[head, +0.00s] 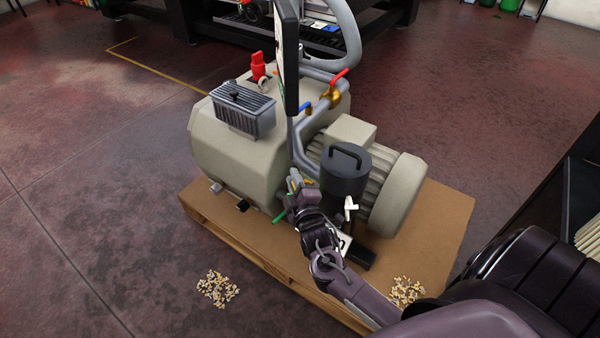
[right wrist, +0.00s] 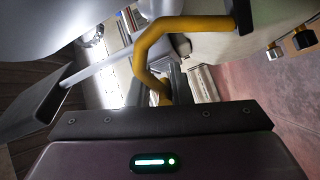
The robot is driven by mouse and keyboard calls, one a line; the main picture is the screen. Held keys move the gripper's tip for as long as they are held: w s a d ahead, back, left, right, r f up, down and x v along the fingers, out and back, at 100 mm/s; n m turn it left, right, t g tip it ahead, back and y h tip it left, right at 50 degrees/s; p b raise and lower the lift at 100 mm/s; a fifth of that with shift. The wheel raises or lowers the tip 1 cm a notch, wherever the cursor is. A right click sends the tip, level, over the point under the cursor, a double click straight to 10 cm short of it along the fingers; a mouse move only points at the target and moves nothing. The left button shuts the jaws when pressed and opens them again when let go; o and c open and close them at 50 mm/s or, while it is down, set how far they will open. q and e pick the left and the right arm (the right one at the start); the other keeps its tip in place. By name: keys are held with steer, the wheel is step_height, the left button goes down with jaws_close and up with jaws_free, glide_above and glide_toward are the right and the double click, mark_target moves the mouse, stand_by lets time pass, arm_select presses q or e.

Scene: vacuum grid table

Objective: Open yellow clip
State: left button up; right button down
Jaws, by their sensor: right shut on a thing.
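The yellow clip (right wrist: 152,50) is a bent yellow bar that crosses the upper middle of the right wrist view. Its lower end runs down between the fingers of my right gripper (right wrist: 172,88), which is shut on it. In the head view my right gripper (head: 297,184) is at the front of the beige vacuum pump (head: 215,140), below a grey pipe. Only a small yellow bit of the clip (head: 309,182) shows there, and the gripper hides most of the rest. My left gripper is not in view.
The pump stands on a brown pallet (head: 440,225). A black cylinder with a handle (head: 345,175) is close to the right of my gripper. A red-handled valve (head: 333,88) and a dark upright panel (head: 290,70) are above. Wood chips (head: 218,289) lie on the floor.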

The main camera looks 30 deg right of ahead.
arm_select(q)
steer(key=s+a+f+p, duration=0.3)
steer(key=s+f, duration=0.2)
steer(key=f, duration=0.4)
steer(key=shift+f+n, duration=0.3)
arm_select(e)
steer(key=w+a+f+n, duration=0.1)
steer(key=a+f+n, duration=0.3)
steer(key=n, duration=0.7)
steer(key=shift+f, duration=1.05)
steer(key=shift+a, duration=0.1)
steer(key=c, duration=1.3)
jaws_free()
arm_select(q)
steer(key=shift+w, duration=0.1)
arm_select(e)
steer(key=shift+r, duration=0.1)
